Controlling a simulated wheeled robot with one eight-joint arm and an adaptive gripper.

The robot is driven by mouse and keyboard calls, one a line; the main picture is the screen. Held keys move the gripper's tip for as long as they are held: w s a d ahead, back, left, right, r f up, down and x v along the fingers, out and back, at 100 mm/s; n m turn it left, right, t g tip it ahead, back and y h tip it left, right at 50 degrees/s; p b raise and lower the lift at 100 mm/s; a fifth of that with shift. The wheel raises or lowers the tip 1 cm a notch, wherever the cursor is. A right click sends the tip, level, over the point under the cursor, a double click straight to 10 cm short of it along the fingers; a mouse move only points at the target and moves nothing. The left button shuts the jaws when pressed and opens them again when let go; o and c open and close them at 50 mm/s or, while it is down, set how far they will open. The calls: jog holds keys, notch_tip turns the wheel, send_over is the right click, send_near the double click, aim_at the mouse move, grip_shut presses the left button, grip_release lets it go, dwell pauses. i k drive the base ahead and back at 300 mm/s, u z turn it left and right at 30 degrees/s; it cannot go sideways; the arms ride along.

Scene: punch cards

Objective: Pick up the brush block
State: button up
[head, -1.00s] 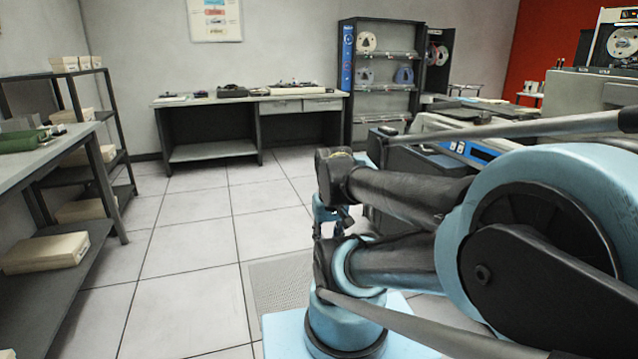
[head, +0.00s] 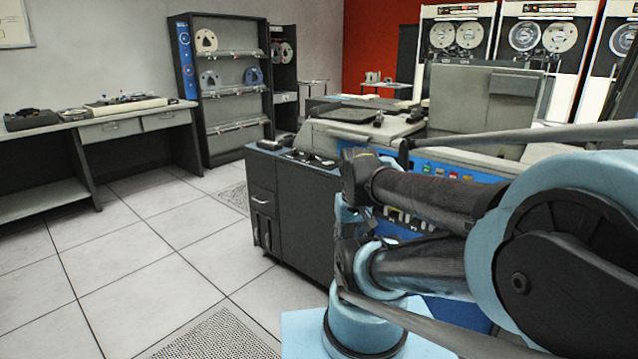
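I cannot pick out the brush block for certain. Several small dark and light items (head: 292,154) lie on top of the dark cabinet (head: 292,210) in the middle of the head view, too small to name. My folded arm fills the right side of the view. Its far end, with what seems to be my gripper (head: 352,222), is mostly hidden behind my own arm links, in front of the cabinet. Its fingers cannot be made out, and I see nothing held.
A workbench (head: 95,124) with equipment stands at left. A reel rack (head: 228,105) stands behind the cabinet. A large machine with a blue button panel (head: 465,172) and tape drives (head: 455,42) are at right. Tiled floor (head: 150,255) is clear at left and front.

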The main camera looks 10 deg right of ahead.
aim_at(416, 117)
jog(key=z, duration=0.45)
jog(key=i, duration=0.8)
jog(key=z, duration=0.4)
